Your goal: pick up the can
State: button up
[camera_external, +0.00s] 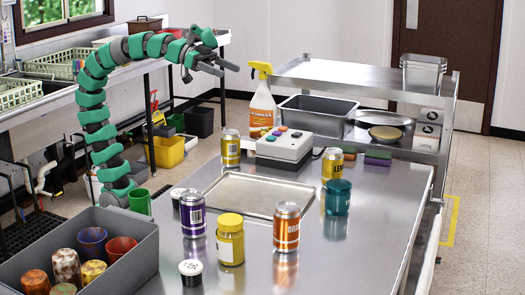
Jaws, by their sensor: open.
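Several cans stand upright on the steel table. A purple can (192,214) is at centre left, and an orange can (287,228) is nearer the front right. A yellow can (332,165) with dark lettering stands farther back at right. Another yellow can (231,148) stands at the back, left of the grey button box. The frame does not show which can is meant. My gripper (229,70) is open and empty, high above the table's back left, well apart from all the cans.
A shallow metal tray (222,193) lies mid-table. A spray bottle (262,108) rises behind. A grey bin (137,262) of tumblers fills the front left. The front right tabletop is clear.

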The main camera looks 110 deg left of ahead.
jog(key=w+a+f+n+g+p, duration=0.3)
jog(key=f+n+p, duration=0.1)
jog(key=p, duration=0.2)
jog(key=n+g+p, duration=1.2)
jog(key=n+p, duration=0.2)
jog(key=p, duration=0.7)
send_over(229, 132)
notch_tip(229, 132, down, 11)
jog(key=shift+a+r, duration=0.1)
jog(key=shift+r, duration=0.05)
notch_tip(229, 132, down, 8)
jog(key=shift+r, duration=0.1)
jog(key=shift+w+f, duration=0.15)
jog(key=shift+f, duration=2.95)
jog(key=c, duration=1.3)
jog(key=shift+r, duration=0.2)
